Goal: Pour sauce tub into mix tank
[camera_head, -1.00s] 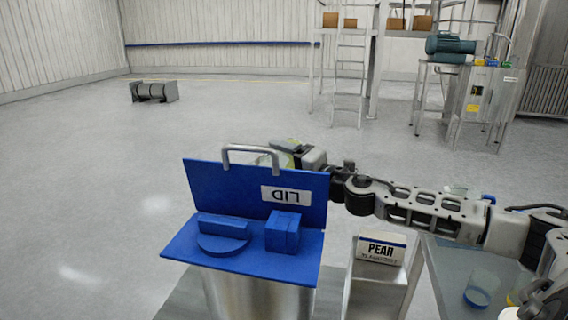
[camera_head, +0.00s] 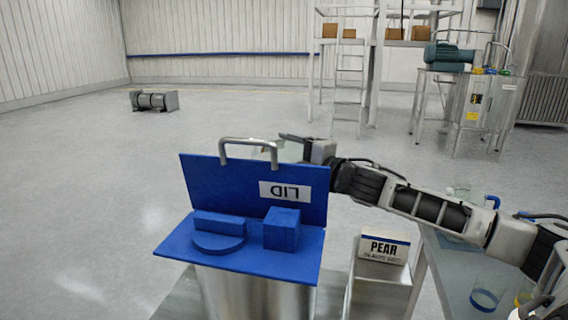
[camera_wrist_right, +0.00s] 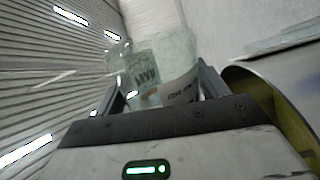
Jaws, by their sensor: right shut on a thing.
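The steel mix tank (camera_head: 255,293) stands at the front centre with a blue lid (camera_head: 225,180) on it. The lid's hinged half, marked LID, stands upright. My right gripper (camera_head: 292,142) is behind and above the raised lid, partly hidden by it. It is shut on a clear, pale sauce tub (camera_wrist_right: 160,80), which shows between the fingers in the right wrist view. The tub appears tilted, and its printed labels are blurred. Only a pale bit of it shows in the head view. A curved rim with a yellow-green inside (camera_wrist_right: 291,130) lies beside the gripper in the wrist view. My left gripper is out of view.
A box marked PEAR (camera_head: 383,247) sits on a stand right of the tank. A table (camera_head: 450,285) with clear, blue-banded containers is at the right edge. Open floor lies left and behind; a motor unit (camera_head: 153,101) lies far off.

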